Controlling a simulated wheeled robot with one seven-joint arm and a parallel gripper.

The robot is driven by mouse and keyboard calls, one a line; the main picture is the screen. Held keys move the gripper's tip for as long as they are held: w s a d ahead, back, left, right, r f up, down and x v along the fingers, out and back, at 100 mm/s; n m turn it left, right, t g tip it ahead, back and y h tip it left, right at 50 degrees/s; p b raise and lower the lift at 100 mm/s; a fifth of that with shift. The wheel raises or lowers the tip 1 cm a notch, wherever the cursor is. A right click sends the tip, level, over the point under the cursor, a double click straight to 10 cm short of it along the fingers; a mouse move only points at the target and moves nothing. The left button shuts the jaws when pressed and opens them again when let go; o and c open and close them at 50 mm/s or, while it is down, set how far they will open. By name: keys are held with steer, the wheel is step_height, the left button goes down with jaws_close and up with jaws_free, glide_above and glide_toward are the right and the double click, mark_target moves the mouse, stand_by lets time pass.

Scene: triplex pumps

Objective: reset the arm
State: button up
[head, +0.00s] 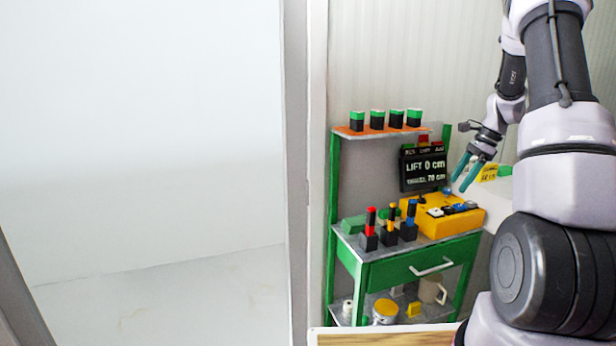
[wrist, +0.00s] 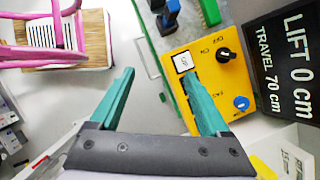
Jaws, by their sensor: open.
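My gripper (head: 468,172) has teal fingers and hangs at the upper right of the green cart in the head view. In the wrist view my gripper (wrist: 165,95) is open, with nothing between its fingers. The right finger overlaps the yellow control box (wrist: 207,60) in that view; I cannot tell whether they touch. The box has a white button (wrist: 183,62), a black knob (wrist: 225,56) and a blue knob (wrist: 240,103). In the head view the yellow control box (head: 440,222) sits on the cart's top. My arm reaches in from the right.
The green cart (head: 410,264) holds red, yellow and blue-marked black pieces. A black display (head: 425,170) reads "LIFT 0 cm". Several green-topped blocks stand on the orange shelf (head: 360,131). A mug (head: 432,290) is below. A pink frame (wrist: 50,38) shows in the wrist view. Floor at left is clear.

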steer(key=s+a+r+n+t+h, duration=0.1)
steer(key=s+a+r+n, duration=0.4)
steer(key=r, duration=0.4)
steer(key=s+a+r+n+t, duration=0.2)
steer(key=s+a+r, duration=0.3)
steer(key=a+r, duration=0.25)
steer(key=s+a+r+n+t, duration=0.1)
steer(key=s+a+r+n, duration=0.2)
steer(key=s, duration=0.5)
steer(key=s+a+r+n+t+h, duration=0.1)
steer(key=s+a+r+n+t, duration=0.1)
steer(key=s, duration=0.7)
steer(key=a+r+n, duration=0.1)
steer(key=a+n, duration=0.1)
steer(key=n, duration=0.1)
steer(key=shift+a, duration=0.2)
